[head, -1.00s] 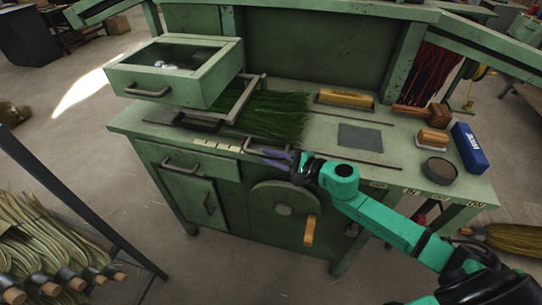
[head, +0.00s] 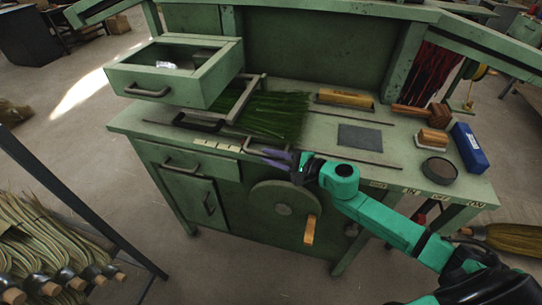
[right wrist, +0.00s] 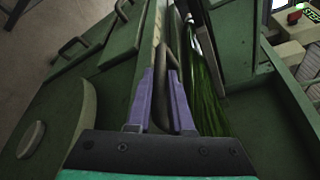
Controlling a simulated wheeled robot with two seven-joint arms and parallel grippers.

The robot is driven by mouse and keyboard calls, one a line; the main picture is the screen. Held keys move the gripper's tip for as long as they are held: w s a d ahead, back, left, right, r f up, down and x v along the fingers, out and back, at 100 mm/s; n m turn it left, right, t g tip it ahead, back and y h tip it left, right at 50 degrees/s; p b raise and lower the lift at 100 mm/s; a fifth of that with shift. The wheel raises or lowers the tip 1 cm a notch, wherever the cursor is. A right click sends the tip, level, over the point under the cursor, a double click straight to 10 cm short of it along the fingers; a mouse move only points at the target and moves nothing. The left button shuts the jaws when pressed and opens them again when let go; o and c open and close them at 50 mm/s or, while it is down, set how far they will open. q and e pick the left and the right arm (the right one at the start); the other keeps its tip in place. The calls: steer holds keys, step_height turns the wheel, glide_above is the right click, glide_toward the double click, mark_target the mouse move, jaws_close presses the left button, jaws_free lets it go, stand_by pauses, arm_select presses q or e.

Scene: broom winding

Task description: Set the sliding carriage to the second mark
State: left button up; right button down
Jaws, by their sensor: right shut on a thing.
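My right gripper (head: 270,157) reaches in from the right to the workbench's front edge. Its purple fingers are shut on a dark handle (right wrist: 160,95), which stands between them in the right wrist view. The handle (head: 250,146) shows partly in the head view, on the front rail. I take it for the sliding carriage's handle; the fingers hide much of it. Several small cream mark plates (head: 205,144) lie on the front edge to the left of the gripper. Their writing is too small to read. My left gripper is not in view.
Green bristles (head: 275,113) lie on the bench (head: 400,160) beside a metal frame. A wheel with a wooden crank (head: 309,230) is below.

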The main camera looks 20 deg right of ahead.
steer(key=shift+f, duration=0.1)
steer(key=w+a, duration=0.2)
steer(key=a, duration=0.1)
steer(key=shift+a+b, duration=0.1)
steer(key=shift+b, duration=0.2)
steer(key=shift+w+a, duration=0.15)
steer(key=shift+a, duration=0.05)
steer(key=c, duration=0.9)
jaws_free()
steer(key=shift+d, duration=0.15)
steer(key=shift+o, duration=0.5)
steer(key=b, duration=0.4)
glide_toward(256, 154)
steer(key=shift+v, duration=2.45)
